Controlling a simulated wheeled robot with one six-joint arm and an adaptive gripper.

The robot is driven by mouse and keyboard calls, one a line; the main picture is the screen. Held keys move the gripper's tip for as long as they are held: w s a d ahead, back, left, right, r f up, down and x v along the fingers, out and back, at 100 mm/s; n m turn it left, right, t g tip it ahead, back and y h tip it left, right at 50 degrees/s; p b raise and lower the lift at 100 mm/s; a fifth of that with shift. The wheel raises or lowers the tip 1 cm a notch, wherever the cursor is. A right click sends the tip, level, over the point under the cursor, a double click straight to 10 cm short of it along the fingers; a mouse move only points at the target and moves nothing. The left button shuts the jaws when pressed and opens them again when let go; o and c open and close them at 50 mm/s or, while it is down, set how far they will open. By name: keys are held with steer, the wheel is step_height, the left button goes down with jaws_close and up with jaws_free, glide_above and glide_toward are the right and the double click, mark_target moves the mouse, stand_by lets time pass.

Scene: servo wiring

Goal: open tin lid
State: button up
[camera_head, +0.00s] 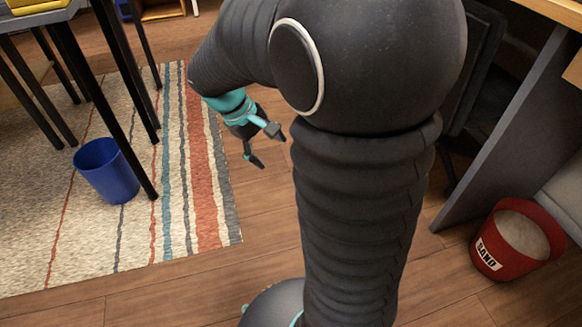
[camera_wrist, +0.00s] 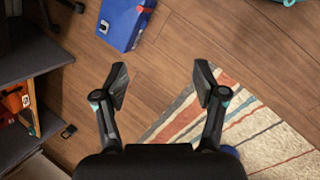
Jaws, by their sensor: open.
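I cannot make out a tin or a lid in either view. My gripper (camera_head: 267,147) hangs above the wooden floor near the striped rug's right edge in the head view. In the wrist view my gripper (camera_wrist: 162,80) is open, with its two fingers wide apart. Nothing is between the fingers but bare floor well beyond them. My own arm covers much of the middle of the head view.
A blue bin (camera_head: 106,171) stands on the striped rug (camera_head: 60,240) by dark table legs. A red sand bucket (camera_head: 516,240) stands at the right, near a desk. A blue box (camera_wrist: 122,24) and shelves (camera_wrist: 40,60) show in the wrist view.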

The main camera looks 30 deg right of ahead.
steer(key=w+d+f+n+g+h+b, duration=0.1)
steer(key=w+d+f+n+h, duration=0.25)
steer(key=f, duration=0.85)
steer(key=w+d+f+n+g+h+b, duration=0.25)
steer(key=w+f, duration=0.25)
steer(key=f, duration=0.7)
steer(key=w+d+f+n+g+h+b, duration=0.1)
steer(key=w+d+f+n+h, duration=0.2)
steer(key=f, duration=0.9)
steer(key=f+n+h, duration=0.1)
steer(key=f, duration=0.3)
steer(key=f+n+t+h, duration=0.1)
steer(key=f, duration=0.4)
steer(key=s+f+t+h+b, duration=0.1)
steer(key=f, duration=0.3)
steer(key=shift+d+f+n+h, duration=0.15)
steer(key=shift+f+n+h, duration=0.1)
steer(key=shift+n+h, duration=0.15)
steer(key=shift+d+f, duration=0.1)
steer(key=shift+f, duration=0.15)
steer(key=shift+s+d, duration=0.1)
steer(key=shift+d, duration=0.15)
steer(key=x, duration=1.3)
steer(key=shift+d+r, duration=0.1)
jaws_close()
